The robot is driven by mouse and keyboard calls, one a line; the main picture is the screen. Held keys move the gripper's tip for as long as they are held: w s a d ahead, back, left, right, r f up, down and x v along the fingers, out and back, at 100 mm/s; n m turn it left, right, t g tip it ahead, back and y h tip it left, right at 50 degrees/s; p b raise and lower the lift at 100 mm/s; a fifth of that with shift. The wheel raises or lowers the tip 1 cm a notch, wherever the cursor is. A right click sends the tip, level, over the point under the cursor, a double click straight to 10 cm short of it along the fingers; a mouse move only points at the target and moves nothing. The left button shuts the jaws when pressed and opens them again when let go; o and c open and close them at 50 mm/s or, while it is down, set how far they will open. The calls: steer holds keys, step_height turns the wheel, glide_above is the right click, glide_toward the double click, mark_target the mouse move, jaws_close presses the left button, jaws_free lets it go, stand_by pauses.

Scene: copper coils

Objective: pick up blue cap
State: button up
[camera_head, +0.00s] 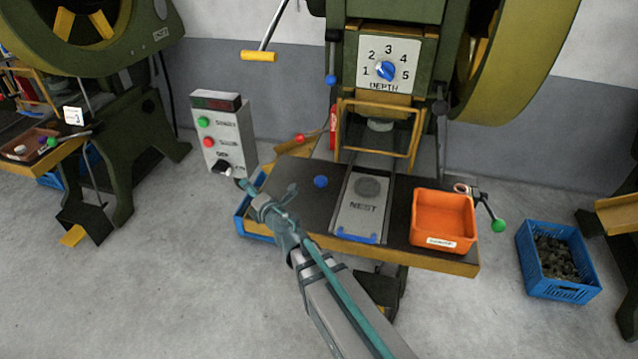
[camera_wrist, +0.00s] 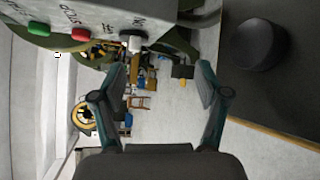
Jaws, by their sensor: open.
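The blue cap (camera_head: 320,181) is a small round blue piece on the dark table top (camera_head: 290,205), left of the grey NEST plate (camera_head: 362,205) in the head view. My gripper (camera_head: 268,188) is left of the cap, near the table's left end, with its fingers spread and nothing between them. In the wrist view the open fingers (camera_wrist: 160,90) frame only distant floor and machines. A dark round piece (camera_wrist: 258,45) lies on the dark surface to the right of the fingers there; its colour is too dim to tell whether it is the cap.
A control box (camera_head: 222,135) with buttons and a knob stands close behind my gripper. An orange bin (camera_head: 443,238) sits on the table's right. A yellow guard frame (camera_head: 415,135) stands behind the plate. A blue crate (camera_head: 590,283) is on the floor at right.

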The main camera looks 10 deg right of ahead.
mark_target(321, 180)
steer(key=d+n, duration=0.2)
steer(key=d, duration=0.2)
steer(key=d+n+h, duration=0.1)
steer(key=d+n, duration=0.1)
steer(key=d, duration=0.3)
steer(key=d+n+h, duration=0.1)
steer(key=d+n, duration=0.1)
steer(key=d, duration=0.2)
steer(key=shift+d+f, duration=0.25)
steer(key=shift+d, duration=0.15)
steer(key=d+n, duration=0.1)
steer(key=d, duration=0.2)
steer(key=s+d+f+n+h, duration=0.1)
steer(key=d+n, duration=0.1)
steer(key=d, duration=0.1)
steer(key=d+n+g+h, duration=0.1)
steer(key=d, duration=0.3)
steer(key=shift+s+f+n, duration=0.2)
steer(key=shift+s+n, duration=0.1)
steer(key=shift+d+f, duration=0.15)
steer(key=shift+d, duration=0.25)
steer(key=shift+h, duration=0.3)
steer(key=x, duration=0.4)
steer(key=shift+w+f, duration=0.1)
steer(key=shift+w, duration=0.15)
steer(key=shift+x, duration=3.05)
steer(key=shift+a, duration=0.15)
steer(key=c, duration=1.2)
